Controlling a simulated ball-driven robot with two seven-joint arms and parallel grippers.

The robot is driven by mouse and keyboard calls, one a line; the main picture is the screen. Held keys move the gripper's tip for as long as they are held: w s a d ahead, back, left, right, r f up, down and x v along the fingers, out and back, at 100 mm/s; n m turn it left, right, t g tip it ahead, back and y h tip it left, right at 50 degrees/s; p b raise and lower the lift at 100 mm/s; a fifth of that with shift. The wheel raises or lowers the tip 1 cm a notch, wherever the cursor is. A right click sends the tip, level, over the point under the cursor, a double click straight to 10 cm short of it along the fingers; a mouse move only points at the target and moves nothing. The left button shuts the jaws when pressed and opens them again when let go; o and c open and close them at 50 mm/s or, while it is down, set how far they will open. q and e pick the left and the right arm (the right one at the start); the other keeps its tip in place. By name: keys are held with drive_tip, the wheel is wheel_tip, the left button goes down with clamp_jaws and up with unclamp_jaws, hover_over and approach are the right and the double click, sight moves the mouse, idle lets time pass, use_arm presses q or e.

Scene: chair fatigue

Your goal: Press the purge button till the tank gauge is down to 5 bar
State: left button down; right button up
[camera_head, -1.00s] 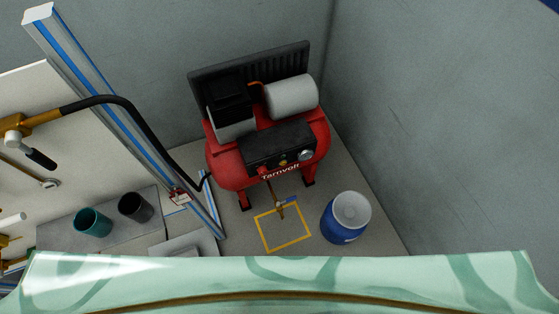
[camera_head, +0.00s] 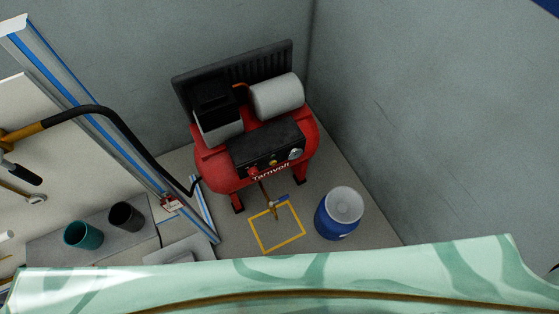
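A red air compressor (camera_head: 224,174) marked "Tarnvolt" stands in the corner. Its black control panel (camera_head: 265,146) carries a red knob or button (camera_head: 253,171), a small yellow button (camera_head: 273,162) and a round pale gauge (camera_head: 295,154). The gauge reading is too small to make out, and I cannot tell which control is the purge button. A brass-coloured valve or pipe (camera_head: 271,205) with a blue part hangs below the tank. Neither of my grippers is in view.
A blue drum (camera_head: 335,222) with a pale lid stands right of a yellow floor square (camera_head: 290,240). Teal (camera_head: 83,235) and dark (camera_head: 126,216) cups sit on a grey surface at left. A black hose (camera_head: 140,140) runs past a metal post. A pale green patterned surface fills the lower edge.

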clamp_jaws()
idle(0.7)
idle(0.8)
